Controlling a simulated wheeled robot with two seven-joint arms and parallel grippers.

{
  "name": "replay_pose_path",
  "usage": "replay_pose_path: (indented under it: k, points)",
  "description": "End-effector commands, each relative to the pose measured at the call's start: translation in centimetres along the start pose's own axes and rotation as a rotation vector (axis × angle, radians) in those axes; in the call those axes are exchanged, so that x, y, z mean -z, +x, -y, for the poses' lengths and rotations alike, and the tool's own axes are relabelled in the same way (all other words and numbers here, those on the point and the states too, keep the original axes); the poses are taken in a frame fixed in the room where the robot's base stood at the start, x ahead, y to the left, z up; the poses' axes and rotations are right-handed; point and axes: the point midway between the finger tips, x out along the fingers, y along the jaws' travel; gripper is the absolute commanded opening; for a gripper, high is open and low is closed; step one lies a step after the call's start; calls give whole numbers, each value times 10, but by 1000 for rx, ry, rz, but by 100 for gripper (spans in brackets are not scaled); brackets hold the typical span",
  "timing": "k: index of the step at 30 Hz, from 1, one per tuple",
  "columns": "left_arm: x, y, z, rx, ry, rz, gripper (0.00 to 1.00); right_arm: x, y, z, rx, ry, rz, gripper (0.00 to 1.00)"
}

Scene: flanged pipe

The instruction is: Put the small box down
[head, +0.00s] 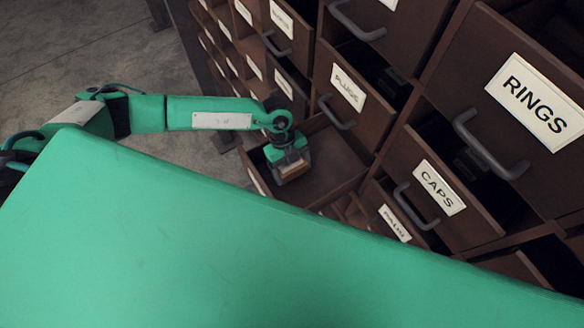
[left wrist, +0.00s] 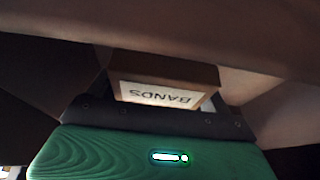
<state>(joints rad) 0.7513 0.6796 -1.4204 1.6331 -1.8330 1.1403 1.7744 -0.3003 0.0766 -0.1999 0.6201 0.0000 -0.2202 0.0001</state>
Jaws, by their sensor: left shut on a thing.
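The small box (left wrist: 165,72) is brown with a white label that reads BANDS, upside down in the left wrist view. My left gripper (head: 288,163) is shut on it, with a dark finger on either side. In the head view the gripper points down inside an open, otherwise empty-looking drawer (head: 332,158), near its left end. The box (head: 292,174) shows only as a small patch under the gripper there. I cannot tell whether its underside touches the drawer floor. My right gripper is not in view.
A dark brown cabinet holds several labelled drawers, among them RINGS (head: 531,100), CAPS (head: 440,188) and PLUGS (head: 348,88), some pulled out. Their grey handles stick out. The open drawer has free floor to the right of the gripper. Grey floor (head: 75,45) lies at left.

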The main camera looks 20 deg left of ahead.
Motion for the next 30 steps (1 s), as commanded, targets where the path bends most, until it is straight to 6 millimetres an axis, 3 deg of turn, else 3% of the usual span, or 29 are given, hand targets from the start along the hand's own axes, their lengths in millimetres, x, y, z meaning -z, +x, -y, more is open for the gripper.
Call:
replay_pose_path:
  k: [4,14,15,18,25,30]
  points:
    - [-5,13,0,0,1,0,50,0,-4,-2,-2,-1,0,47]
    - [-7,16,0,1,1,0,50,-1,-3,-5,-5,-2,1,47]
    - [-7,17,0,0,0,1,84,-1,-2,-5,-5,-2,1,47]
    - [-7,16,0,0,1,1,100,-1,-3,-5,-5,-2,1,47]
    - [-6,15,0,0,1,1,100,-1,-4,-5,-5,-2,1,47]
    - [-7,0,1,4,1,1,100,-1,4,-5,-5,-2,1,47]
